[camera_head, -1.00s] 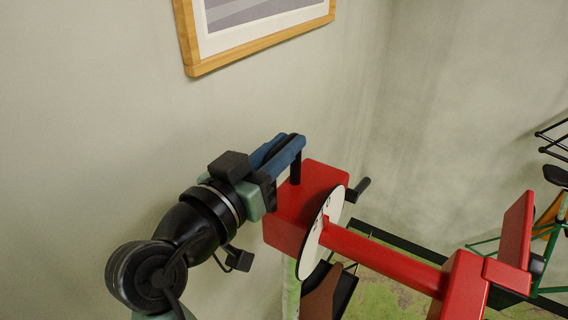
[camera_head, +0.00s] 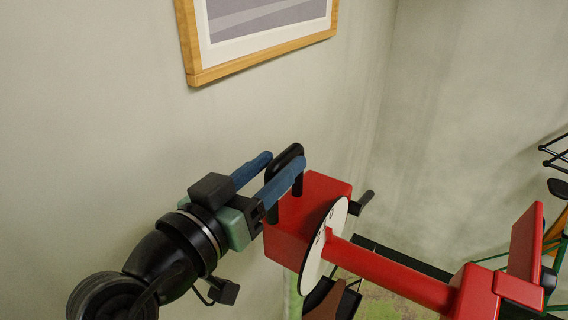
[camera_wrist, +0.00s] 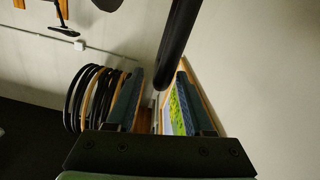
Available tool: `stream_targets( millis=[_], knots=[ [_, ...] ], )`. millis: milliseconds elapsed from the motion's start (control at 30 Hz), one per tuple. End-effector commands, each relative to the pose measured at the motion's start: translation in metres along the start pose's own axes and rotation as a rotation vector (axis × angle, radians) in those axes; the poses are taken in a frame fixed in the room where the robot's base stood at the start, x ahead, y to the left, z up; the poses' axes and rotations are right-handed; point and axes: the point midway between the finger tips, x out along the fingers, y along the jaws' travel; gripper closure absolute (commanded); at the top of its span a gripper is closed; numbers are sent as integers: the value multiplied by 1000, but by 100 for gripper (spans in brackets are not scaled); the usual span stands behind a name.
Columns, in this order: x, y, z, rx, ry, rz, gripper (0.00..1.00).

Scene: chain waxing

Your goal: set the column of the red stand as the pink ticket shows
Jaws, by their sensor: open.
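The red stand shows in the head view, with a red block (camera_head: 313,188) that carries a black loop handle (camera_head: 297,178) on top. A white dial disc (camera_head: 318,262) with black marks, too small to read, stands at the block's side. A red bar (camera_head: 395,276) runs from it to the lower right. A small black crank knob (camera_head: 363,202) sticks out behind the disc. My gripper (camera_head: 284,158) is open, its two blue fingers apart at the loop handle. In the wrist view a black bar (camera_wrist: 176,42) shows between the fingers, without clear contact. The pink ticket is not in view.
A framed picture (camera_head: 260,50) hangs on the wall above. A red plate (camera_head: 525,240) stands at the bar's far end, near green and black frame parts at right. In the wrist view, several dark hoops (camera_wrist: 92,95) are at left.

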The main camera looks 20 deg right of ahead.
Motion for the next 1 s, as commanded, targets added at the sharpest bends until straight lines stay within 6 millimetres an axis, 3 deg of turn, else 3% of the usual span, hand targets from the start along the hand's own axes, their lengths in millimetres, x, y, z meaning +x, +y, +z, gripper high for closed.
stream_targets(
  millis=[200,433,633,1000],
  knots=[
    [-52,-2,5,5,4,-5,48],
    [-90,-1,2,2,4,-2,48],
    [-101,0,0,1,2,0,48],
    [-100,-1,-1,3,6,-9,48]
  ],
)
